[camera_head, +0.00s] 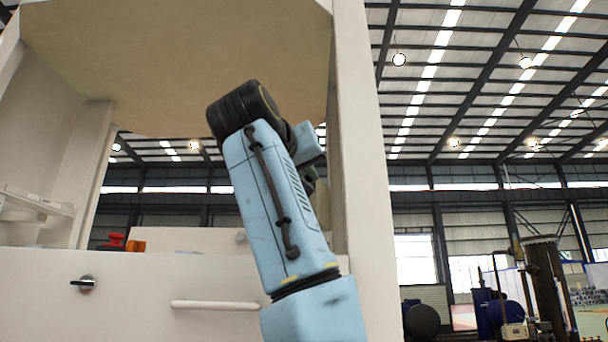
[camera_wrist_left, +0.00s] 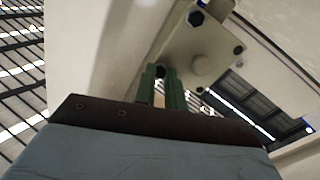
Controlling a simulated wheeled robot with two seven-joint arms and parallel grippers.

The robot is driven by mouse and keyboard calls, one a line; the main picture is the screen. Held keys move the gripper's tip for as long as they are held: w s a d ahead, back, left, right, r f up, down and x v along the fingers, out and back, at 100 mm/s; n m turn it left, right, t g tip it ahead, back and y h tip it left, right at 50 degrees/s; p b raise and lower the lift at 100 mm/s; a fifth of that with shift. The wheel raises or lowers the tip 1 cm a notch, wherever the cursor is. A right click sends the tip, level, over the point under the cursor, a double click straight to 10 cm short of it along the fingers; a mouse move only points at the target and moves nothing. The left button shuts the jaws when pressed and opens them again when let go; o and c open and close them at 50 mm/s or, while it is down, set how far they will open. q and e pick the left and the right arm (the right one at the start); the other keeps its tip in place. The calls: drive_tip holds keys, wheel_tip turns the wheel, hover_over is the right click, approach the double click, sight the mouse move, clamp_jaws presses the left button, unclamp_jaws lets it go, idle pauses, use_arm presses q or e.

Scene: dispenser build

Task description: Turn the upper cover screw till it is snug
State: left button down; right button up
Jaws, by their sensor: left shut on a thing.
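A cream cover plate (camera_wrist_left: 182,48) shows in the left wrist view, with a round grey boss and several dark or blue screw heads. My left gripper (camera_wrist_left: 160,80) has its green fingers at the near corner of this plate. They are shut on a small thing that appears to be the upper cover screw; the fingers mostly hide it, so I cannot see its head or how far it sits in. In the head view my left gripper (camera_head: 311,178) is mostly hidden behind my light blue arm, inside the cabinet opening. My right gripper is not in view.
The cream cabinet (camera_head: 365,200) frames the opening, with a post just right of my arm and a panel above. A white handle (camera_head: 217,305), a black latch (camera_head: 86,284) and a red button (camera_head: 115,240) are lower left. A factory hall lies behind.

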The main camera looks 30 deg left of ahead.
use_arm(q)
drive_tip(key=m+b, duration=0.2)
drive_tip(key=m, duration=0.1)
drive_tip(key=shift+a+f+m, duration=0.1)
drive_tip(key=shift+m, duration=0.2)
drive_tip(key=m+b, duration=0.1)
drive_tip(key=m, duration=0.2)
drive_tip(key=shift+m, duration=0.4)
drive_tip(key=m+b, duration=0.1)
drive_tip(key=m, duration=0.2)
drive_tip(key=shift+m, duration=0.3)
drive_tip(key=m, duration=0.3)
drive_tip(key=shift+m+b, duration=0.3)
drive_tip(key=m+p, duration=0.3)
drive_tip(key=m, duration=1.1)
drive_tip(key=shift+m, duration=0.7)
drive_tip(key=c, duration=1.5)
unclamp_jaws()
